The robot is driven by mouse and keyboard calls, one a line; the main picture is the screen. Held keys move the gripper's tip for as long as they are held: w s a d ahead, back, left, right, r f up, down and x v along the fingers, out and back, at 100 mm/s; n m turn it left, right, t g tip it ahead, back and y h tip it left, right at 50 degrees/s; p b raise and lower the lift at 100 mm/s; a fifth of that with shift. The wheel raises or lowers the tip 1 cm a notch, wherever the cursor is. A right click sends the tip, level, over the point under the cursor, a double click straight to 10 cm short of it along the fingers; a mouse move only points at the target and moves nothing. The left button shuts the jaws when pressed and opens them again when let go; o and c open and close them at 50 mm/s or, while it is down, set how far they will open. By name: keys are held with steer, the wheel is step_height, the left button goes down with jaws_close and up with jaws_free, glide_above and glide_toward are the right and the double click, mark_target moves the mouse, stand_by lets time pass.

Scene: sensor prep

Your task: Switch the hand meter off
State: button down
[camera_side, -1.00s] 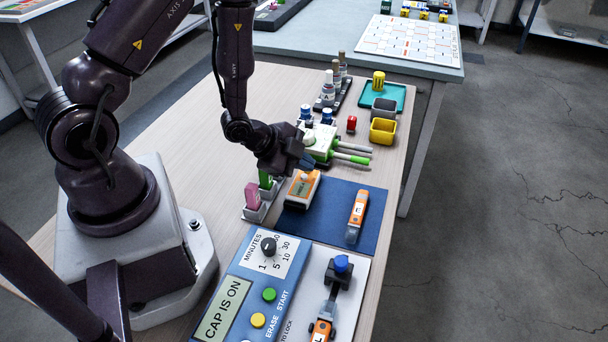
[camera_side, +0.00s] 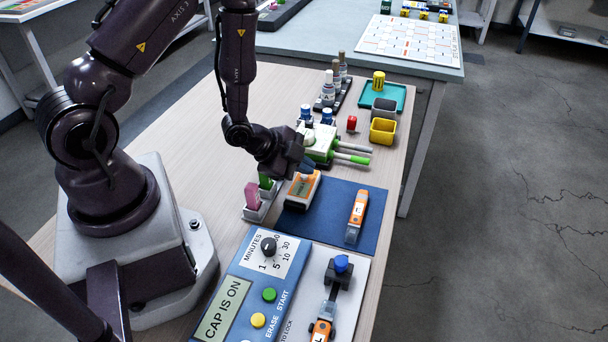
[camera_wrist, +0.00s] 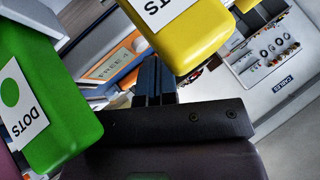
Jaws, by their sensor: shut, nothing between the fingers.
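The hand meter (camera_side: 299,203), an orange and white box with a small display, lies at the left end of the dark blue mat. It also shows partly in the wrist view (camera_wrist: 100,70), with its display showing small lettering that I cannot read surely. My gripper (camera_side: 308,170) is shut and empty, pointing down at the far end of the meter. In the wrist view its dark fingers (camera_wrist: 154,80) are together beside the meter. I cannot tell whether the tips touch it. The meter's switch is hidden or too small to make out.
An orange and white tool (camera_side: 357,212) lies on the blue mat (camera_side: 330,228). Pink (camera_side: 252,195) and green (camera_side: 267,184) blocks stand left of the meter. A white-green device (camera_side: 318,145) is behind. A control panel (camera_side: 235,285) is in front. Green (camera_wrist: 45,95) and yellow (camera_wrist: 185,35) blocks loom in the wrist view.

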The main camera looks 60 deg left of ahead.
mark_target(304, 178)
steer(key=shift+f, duration=0.4)
stand_by(0.3)
steer(key=shift+r, duration=0.85)
steer(key=shift+r, duration=2.5)
